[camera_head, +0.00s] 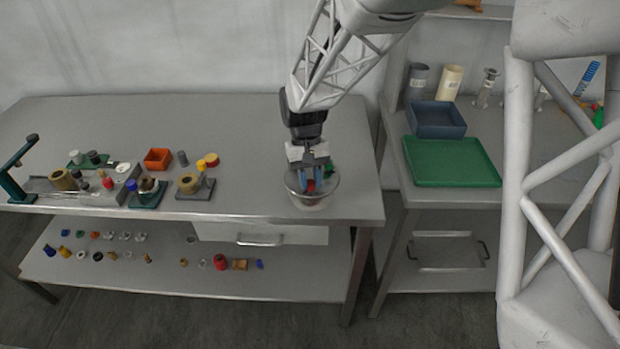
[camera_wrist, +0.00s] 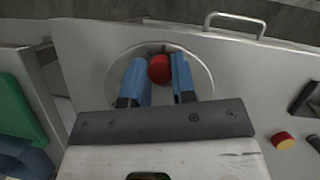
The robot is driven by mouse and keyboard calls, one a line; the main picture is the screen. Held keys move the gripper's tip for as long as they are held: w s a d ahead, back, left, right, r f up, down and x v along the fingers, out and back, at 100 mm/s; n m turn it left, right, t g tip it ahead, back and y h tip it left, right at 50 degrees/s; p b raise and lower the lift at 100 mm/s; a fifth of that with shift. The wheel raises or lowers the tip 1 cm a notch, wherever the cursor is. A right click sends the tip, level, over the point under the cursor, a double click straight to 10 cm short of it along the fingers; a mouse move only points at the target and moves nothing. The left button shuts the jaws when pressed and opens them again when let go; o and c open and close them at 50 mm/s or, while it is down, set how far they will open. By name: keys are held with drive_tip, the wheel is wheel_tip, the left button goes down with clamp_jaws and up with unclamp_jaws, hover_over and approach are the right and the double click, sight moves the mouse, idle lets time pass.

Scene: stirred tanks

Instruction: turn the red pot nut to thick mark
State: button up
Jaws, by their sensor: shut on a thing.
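A red round part (camera_wrist: 159,68), which I take to be the red pot nut, sits between the blue fingers of my gripper (camera_wrist: 158,78) in the wrist view. In the head view my gripper (camera_head: 311,180) points down, shut on the red nut (camera_head: 311,186). Both are over a round, shallow grey metal pot (camera_head: 300,199) near the bench's front right edge. The pot's rim (camera_wrist: 112,80) circles the fingers in the wrist view. I cannot make out a thick mark or the nut's underside.
A small green part (camera_head: 328,169) is just right of my fingers. Left on the bench stand an orange box (camera_head: 158,158), a red-and-yellow piece (camera_head: 209,160) and several small parts. A green tray (camera_head: 452,162) lies on the right bench. The bench between is clear.

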idle(0.4)
drive_tip(key=o, duration=0.9)
drive_tip(key=shift+w+r, duration=0.1)
drive_tip(key=shift+r, duration=0.05)
drive_tip(key=shift+v, duration=3.75)
